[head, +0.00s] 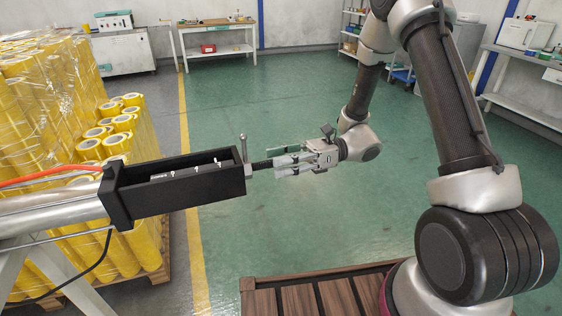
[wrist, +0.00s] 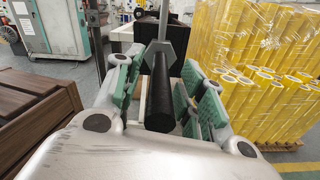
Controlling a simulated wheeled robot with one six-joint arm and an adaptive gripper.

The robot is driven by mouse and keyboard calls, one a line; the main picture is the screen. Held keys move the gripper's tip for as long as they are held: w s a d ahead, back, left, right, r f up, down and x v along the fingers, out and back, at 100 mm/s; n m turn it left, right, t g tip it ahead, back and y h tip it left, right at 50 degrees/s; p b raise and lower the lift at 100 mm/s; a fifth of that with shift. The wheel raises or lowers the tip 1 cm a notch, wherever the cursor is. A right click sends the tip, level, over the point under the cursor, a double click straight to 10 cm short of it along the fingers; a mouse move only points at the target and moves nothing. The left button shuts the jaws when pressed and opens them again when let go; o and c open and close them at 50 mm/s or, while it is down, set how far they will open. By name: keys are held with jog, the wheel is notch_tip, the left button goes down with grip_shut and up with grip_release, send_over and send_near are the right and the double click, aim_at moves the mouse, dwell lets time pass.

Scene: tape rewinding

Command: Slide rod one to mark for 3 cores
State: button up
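The black rod (head: 262,164) sticks out of the right end of a black open-topped housing (head: 185,203). Small white marks (head: 194,171) show inside the housing; they are too small to read. My gripper (head: 277,161) is at the rod's outer end, in line with it. In the wrist view the rod (wrist: 160,98) lies lengthwise between the green-padded fingers of my gripper (wrist: 163,80). Gaps show on both sides of the rod, so the fingers are around it but apart from it. A grey hexagonal collar (wrist: 172,50) with an upright stem sits just beyond the fingertips.
A silver tube (head: 58,208) carries the housing at the left. Stacked yellow tape rolls (head: 125,150) stand behind it on a pallet. A brown slatted platform (head: 318,300) lies below my arm. Green floor (head: 340,225) is open around the gripper.

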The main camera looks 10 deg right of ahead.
grip_shut()
